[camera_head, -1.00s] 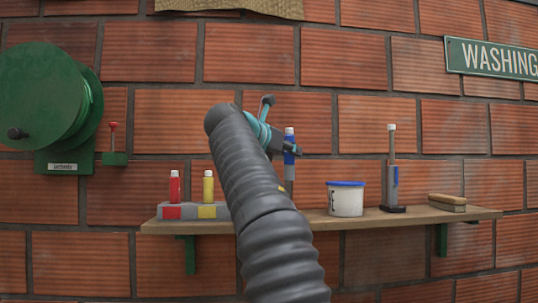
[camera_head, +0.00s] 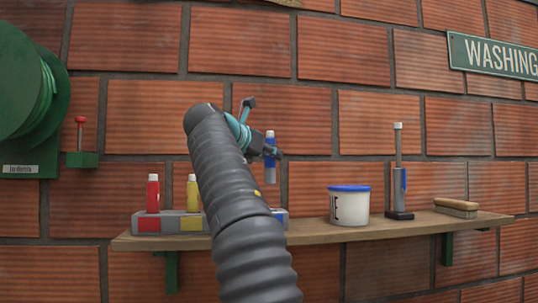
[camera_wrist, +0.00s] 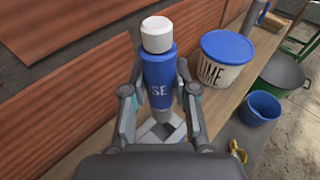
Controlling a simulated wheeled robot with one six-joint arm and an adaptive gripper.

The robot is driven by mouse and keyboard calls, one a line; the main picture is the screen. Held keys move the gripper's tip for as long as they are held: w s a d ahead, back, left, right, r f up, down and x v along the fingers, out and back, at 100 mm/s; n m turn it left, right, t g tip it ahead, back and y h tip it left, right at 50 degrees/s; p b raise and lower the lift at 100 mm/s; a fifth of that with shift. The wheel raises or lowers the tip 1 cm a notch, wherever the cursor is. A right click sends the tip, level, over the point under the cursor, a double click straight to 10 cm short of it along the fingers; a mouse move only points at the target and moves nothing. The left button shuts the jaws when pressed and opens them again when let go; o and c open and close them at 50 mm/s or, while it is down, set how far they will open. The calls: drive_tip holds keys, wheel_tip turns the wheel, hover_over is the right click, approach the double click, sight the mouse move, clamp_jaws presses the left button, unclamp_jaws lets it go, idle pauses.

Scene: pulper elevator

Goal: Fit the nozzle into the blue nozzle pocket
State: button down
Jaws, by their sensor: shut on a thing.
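The nozzle is a blue cylinder with a white cap and a grey lower end. In the head view the nozzle (camera_head: 270,155) hangs upright above the shelf, held by my gripper (camera_head: 268,149). In the wrist view the nozzle (camera_wrist: 158,75) stands between the two fingers of my gripper (camera_wrist: 159,100), which is shut on it. The grey rack (camera_head: 180,223) holds a red bottle and a yellow bottle above matching colour patches. A blue patch (camera_head: 280,213) shows at its right end, below the nozzle; my arm hides part of the rack. The blue pocket's opening cannot be made out clearly.
The wooden shelf (camera_head: 320,232) also carries a white tub with a blue lid (camera_head: 349,205), a grey stand tool (camera_head: 398,175) and a brush (camera_head: 456,208). A green reel (camera_head: 30,100) hangs at left. In the wrist view a blue bucket (camera_wrist: 258,108) stands beyond the shelf.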

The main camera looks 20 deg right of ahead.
sight(267, 174)
drive_tip(key=shift+f+b, duration=2)
drive_tip(key=shift+f, duration=0.8)
drive_tip(key=shift+p, duration=0.95)
drive_tip(key=shift+f+b, duration=1.85)
drive_tip(key=shift+f, duration=0.75)
drive_tip(key=c, duration=0.8)
unclamp_jaws()
drive_tip(key=v, duration=1.2)
